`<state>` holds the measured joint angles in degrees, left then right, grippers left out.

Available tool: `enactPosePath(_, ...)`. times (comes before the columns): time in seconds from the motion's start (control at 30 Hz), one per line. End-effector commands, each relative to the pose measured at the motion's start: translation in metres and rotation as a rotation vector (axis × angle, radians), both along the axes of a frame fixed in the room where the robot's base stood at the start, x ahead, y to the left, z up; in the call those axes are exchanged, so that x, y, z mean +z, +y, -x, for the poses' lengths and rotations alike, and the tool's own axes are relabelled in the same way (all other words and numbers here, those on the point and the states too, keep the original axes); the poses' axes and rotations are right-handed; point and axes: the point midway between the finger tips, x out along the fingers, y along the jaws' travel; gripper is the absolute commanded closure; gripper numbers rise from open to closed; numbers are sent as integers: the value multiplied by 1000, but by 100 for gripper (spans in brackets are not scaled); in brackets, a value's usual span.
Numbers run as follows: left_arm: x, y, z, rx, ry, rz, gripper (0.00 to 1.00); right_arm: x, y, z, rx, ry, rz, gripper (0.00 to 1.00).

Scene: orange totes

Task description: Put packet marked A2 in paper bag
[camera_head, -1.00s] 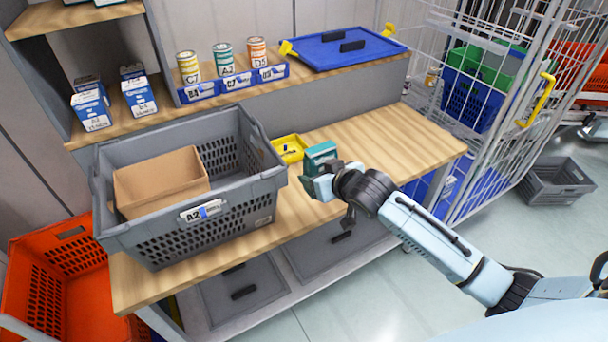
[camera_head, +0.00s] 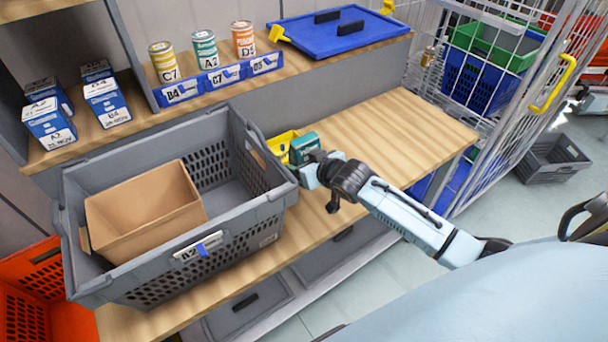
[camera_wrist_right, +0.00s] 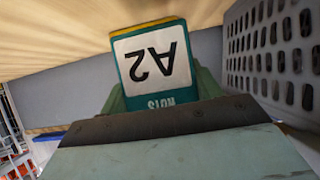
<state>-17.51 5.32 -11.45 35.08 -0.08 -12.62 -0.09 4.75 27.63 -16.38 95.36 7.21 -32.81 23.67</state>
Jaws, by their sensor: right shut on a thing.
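A teal packet with a white A2 label (camera_wrist_right: 153,62) is in my right gripper (camera_wrist_right: 165,108), its label upside down in the right wrist view. In the head view the packet (camera_head: 304,147) is just right of the grey tote, by the yellow tray. My right gripper (camera_head: 312,168) is shut on its lower part; the fingertips are partly hidden. The brown paper bag (camera_head: 145,213) stands open-topped inside the grey tote (camera_head: 215,243). I see nothing inside the part of the bag that shows. My left gripper is not in view.
The tote's right wall stands between packet and bag. A small yellow tray (camera_head: 279,142) is behind the packet. Cans (camera_head: 204,50), blue-white boxes (camera_head: 49,121) and a blue lid (camera_head: 340,40) are on the shelves. The bench (camera_head: 400,125) is clear at right, before a wire cage (camera_head: 470,140).

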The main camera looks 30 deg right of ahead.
Motion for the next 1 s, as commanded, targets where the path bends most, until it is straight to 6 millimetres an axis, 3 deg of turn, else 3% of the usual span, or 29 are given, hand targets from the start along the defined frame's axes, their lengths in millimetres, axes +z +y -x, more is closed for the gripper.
enactPosePath(0.13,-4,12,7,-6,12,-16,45,-11,0,-1,0,-3,0,63)
enactPosePath(0.4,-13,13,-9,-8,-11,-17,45,-44,1,-1,1,-2,0,63)
enactPosePath(0.77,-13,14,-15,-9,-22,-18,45,-47,0,-1,1,-3,-1,63)
enactPosePath(0.8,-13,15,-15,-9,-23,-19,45,-47,0,0,1,-2,0,33)
enactPosePath(0.93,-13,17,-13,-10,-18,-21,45,-47,0,0,1,-2,0,16)
enactPosePath(1.0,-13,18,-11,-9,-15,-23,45,-47,0,0,1,-2,0,15)
